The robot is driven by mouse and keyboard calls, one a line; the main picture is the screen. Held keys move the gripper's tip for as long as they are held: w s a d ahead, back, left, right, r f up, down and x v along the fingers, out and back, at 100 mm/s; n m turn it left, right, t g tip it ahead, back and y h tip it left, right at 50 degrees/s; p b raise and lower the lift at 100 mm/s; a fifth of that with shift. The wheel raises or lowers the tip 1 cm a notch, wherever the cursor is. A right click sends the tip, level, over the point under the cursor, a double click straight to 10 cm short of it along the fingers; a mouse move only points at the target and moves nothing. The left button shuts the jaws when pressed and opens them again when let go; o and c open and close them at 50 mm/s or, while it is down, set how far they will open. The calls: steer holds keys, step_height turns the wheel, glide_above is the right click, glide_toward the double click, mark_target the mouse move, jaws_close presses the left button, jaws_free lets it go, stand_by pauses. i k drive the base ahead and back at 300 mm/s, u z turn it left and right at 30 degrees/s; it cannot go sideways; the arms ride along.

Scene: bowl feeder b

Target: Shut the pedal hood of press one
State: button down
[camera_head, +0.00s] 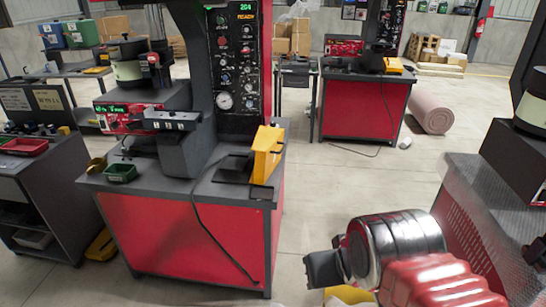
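The nearest press, with a red base (180,235) and a grey top, stands left of centre; I cannot read a number on it. A yellow hood (267,153) stands upright at the right end of its top, beside a flat black plate (233,168). The hood looks raised; what lies behind it is hidden. My gripper (322,268) is at the lower right, in front of the press and apart from the hood. Its dark end points left, and its fingers cannot be told apart.
A control panel (237,70) rises behind the hood. A dark cable (220,245) hangs down the press front. A green tray (120,172) sits on its left side. A second red press (362,108) stands behind. Grey floor is clear between the presses and my arm.

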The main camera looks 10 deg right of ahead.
mark_target(268, 143)
steer(key=z, duration=0.05)
steer(key=k, duration=1.25)
steer(key=u, duration=0.4)
steer(key=i, duration=0.6)
steer(key=u, duration=0.4)
steer(key=i, duration=1.2)
steer(key=z, duration=0.4)
